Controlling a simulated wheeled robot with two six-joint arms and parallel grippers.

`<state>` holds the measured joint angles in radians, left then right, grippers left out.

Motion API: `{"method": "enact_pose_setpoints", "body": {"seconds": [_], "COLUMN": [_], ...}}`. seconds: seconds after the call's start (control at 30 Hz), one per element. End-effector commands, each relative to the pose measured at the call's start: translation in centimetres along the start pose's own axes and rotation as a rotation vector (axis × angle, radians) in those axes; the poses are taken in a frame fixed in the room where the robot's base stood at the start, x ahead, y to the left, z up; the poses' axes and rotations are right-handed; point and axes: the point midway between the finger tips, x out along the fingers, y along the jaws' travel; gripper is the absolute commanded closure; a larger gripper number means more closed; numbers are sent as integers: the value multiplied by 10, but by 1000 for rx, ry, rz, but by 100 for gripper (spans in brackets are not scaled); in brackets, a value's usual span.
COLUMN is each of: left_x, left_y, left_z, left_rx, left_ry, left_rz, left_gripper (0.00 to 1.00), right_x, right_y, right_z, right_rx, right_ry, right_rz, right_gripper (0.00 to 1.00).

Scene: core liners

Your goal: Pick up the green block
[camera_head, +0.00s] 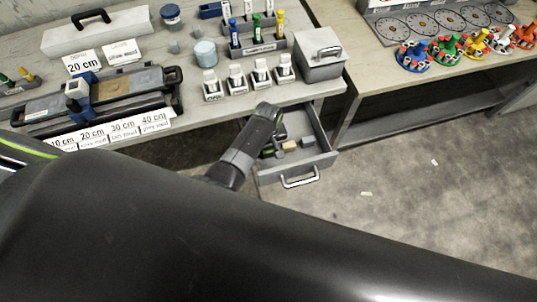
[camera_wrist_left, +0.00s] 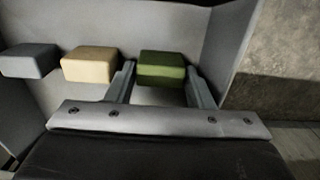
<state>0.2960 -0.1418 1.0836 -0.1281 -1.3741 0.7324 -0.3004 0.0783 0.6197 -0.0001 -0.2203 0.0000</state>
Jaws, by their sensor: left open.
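The green block (camera_wrist_left: 162,67) sits in the open grey drawer, at the right end of a row of blocks in the left wrist view. My left gripper (camera_wrist_left: 160,80) is open, with one finger on each side of the green block. Small gaps seem to remain between the fingers and the block; contact is hard to tell. In the head view my left gripper (camera_head: 279,137) reaches down into the drawer (camera_head: 322,161), and the arm hides part of the inside. My right gripper is not in view.
A tan block (camera_wrist_left: 90,64) and a blue-grey block (camera_wrist_left: 29,60) lie left of the green block. The drawer wall (camera_wrist_left: 238,45) stands close on the right. The workbench (camera_head: 225,103) above holds several labelled holders and a grey box (camera_head: 318,60).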

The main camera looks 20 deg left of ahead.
Motion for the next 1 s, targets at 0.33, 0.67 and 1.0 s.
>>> {"method": "enact_pose_setpoints", "body": {"seconds": [0.33, 0.67, 1.0], "left_x": [4, 4, -8], "left_y": [0, 0, 1], "left_z": [0, 0, 0], "left_rx": [0, 0, 0], "left_ry": [0, 0, 1], "left_rz": [0, 0, 2], "left_gripper": [57, 80, 80], "right_x": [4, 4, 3], "right_y": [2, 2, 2], "right_z": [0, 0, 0], "right_rx": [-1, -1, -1], "right_ry": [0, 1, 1], "right_rz": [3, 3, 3], "right_gripper": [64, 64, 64]}}
